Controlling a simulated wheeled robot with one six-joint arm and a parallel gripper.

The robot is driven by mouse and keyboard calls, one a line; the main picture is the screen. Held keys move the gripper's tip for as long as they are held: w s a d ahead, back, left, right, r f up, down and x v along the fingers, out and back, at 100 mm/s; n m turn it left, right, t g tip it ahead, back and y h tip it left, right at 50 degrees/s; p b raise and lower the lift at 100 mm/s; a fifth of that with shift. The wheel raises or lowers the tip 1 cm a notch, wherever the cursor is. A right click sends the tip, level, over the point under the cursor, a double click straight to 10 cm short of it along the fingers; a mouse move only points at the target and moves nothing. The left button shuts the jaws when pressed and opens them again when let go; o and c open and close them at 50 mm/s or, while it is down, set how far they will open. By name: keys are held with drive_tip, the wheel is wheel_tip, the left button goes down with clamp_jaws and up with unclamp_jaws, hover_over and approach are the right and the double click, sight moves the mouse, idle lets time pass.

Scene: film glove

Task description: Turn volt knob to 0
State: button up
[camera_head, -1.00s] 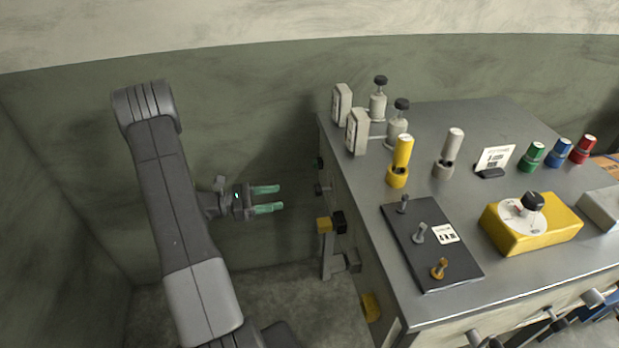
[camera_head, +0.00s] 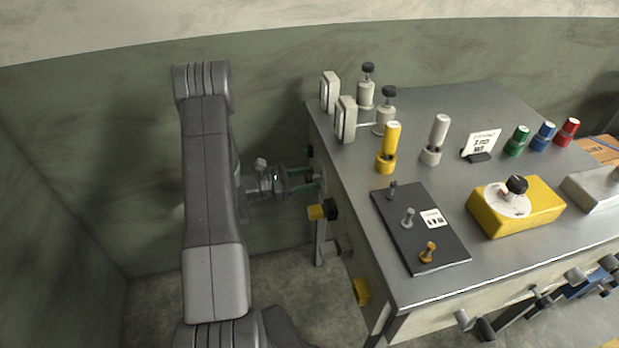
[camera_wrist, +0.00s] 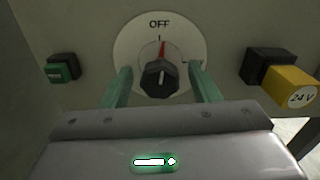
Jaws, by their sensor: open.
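In the wrist view, a black knob (camera_wrist: 159,78) with a red pointer sits on a round white dial (camera_wrist: 126,42) marked OFF at the top. The red pointer points up, slightly right of the OFF tick. My gripper (camera_wrist: 160,72) has its green fingers open, one on each side of the knob, with gaps showing. In the head view my gripper (camera_head: 314,181) is at the left side panel of the bench, and the knob there is hidden or too small to tell. Another black knob (camera_head: 517,184) stands on a white dial on a yellow box (camera_head: 535,212).
A green button (camera_wrist: 60,72) is left of the dial, and a yellow 24 V block (camera_wrist: 290,88) with a black part is right of it. The grey bench top (camera_head: 450,95) carries switches, lamps and a black plate (camera_head: 440,250). Left of my arm is clear.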

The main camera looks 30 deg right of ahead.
drive_tip(key=shift+s+d, duration=0.15)
drive_tip(key=shift+d, duration=0.15)
drive_tip(key=shift+c, duration=0.2)
drive_tip(key=c, duration=0.9)
drive_tip(key=shift+n, duration=0.9)
drive_tip(key=o, duration=0.9)
drive_tip(key=shift+o, duration=0.2)
drive_tip(key=shift+a+b, duration=0.1)
drive_tip(key=shift+b, duration=0.2)
drive_tip(key=b+v, duration=0.1)
drive_tip(key=v, duration=1.2)
drive_tip(key=shift+a, duration=0.3)
